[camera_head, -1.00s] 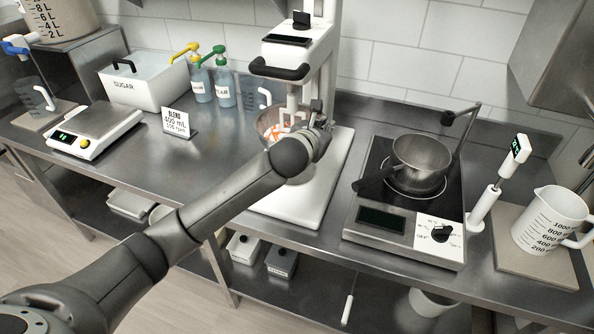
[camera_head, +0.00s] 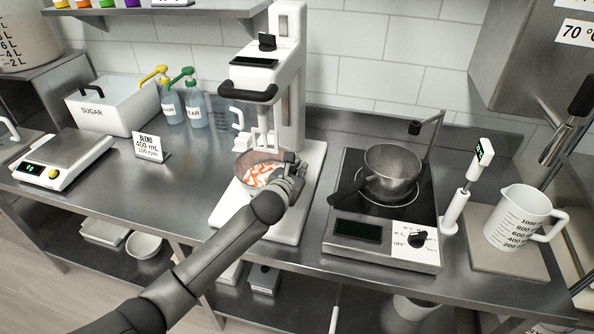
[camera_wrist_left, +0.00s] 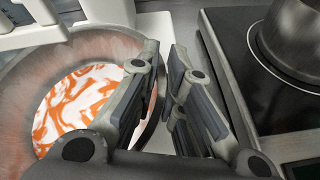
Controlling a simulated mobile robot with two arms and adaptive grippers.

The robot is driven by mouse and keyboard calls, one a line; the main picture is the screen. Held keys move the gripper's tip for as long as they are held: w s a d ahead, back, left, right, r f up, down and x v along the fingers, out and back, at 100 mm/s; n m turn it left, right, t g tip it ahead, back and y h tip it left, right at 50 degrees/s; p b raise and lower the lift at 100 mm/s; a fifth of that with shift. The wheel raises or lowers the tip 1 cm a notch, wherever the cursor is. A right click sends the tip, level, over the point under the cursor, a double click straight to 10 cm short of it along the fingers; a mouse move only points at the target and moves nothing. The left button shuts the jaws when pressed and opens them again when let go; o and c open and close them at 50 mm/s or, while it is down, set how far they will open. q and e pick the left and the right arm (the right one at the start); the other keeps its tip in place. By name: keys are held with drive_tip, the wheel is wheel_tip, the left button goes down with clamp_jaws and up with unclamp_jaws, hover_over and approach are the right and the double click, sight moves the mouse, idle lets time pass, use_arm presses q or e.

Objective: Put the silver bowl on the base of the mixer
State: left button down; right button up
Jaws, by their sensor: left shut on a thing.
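The silver bowl (camera_head: 242,162) holds white and orange swirled contents. It is in front of the mixer column, above the white mixer base (camera_head: 226,209) and just below the mixer head (camera_head: 262,75). I cannot tell whether its bottom touches the base. My left gripper (camera_head: 291,168) is at the bowl's right side, shut on its rim. In the left wrist view the bowl (camera_wrist_left: 22,85) fills the left side, and the fingers (camera_wrist_left: 166,75) are at its right edge. The bowl's right side is partly hidden by the fingers. My right gripper is not in view.
A hot plate (camera_head: 357,231) with a steel saucepan (camera_head: 393,165) stands close right of the mixer. A measuring jug (camera_head: 517,218) is further right. A sign (camera_head: 148,146), a scale (camera_head: 62,160) and a sugar box (camera_head: 108,108) are left.

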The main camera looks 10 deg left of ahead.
use_arm(q)
drive_tip(key=shift+r, duration=0.1)
drive_tip(key=c, duration=1.8)
unclamp_jaws()
drive_tip(key=shift+c, duration=0.2)
drive_tip(key=o, duration=0.3)
drive_tip(key=shift+s, duration=0.1)
drive_tip(key=shift+s+r, duration=0.1)
drive_tip(key=shift+s, duration=0.1)
drive_tip(key=d+b+v, duration=0.1)
drive_tip(key=v, duration=1)
drive_tip(key=shift+s+a, duration=0.2)
drive_tip(key=shift+a, duration=0.3)
